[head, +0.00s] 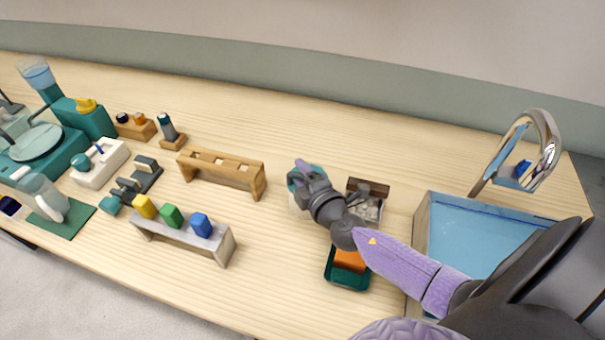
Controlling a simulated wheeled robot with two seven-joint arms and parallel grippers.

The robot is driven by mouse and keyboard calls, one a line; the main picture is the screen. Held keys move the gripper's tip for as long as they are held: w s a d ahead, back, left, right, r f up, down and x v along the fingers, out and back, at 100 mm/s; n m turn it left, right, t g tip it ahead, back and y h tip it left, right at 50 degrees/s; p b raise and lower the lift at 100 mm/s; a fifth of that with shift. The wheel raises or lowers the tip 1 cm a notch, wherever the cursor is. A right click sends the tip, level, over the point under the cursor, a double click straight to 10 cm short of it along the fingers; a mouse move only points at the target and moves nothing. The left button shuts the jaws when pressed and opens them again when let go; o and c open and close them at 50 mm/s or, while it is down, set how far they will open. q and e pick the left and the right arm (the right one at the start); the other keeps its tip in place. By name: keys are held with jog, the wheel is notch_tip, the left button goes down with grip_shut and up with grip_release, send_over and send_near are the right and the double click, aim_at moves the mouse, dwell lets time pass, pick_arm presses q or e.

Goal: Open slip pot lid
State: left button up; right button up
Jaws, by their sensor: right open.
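A small pot (296,204) with a pale body and a teal top stands right of the middle of the table in the head view; it seems to be the slip pot. My right gripper (300,172) is over its top, with the jaws open around or just above the teal part. The hand hides most of the pot, so I cannot tell whether the fingers touch the lid. What shows of the teal top appears to sit on the pot. My left gripper is not in view.
A teal tray with an orange sponge (350,260) lies under my right forearm. A box with a brown back (368,187) stands right of the hand. A sink (480,215) with a tap (545,135) is at right. A wooden rack (222,170) and a colored-block stand (185,237) are left.

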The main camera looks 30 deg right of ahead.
grip_shut()
dwell(1.4)
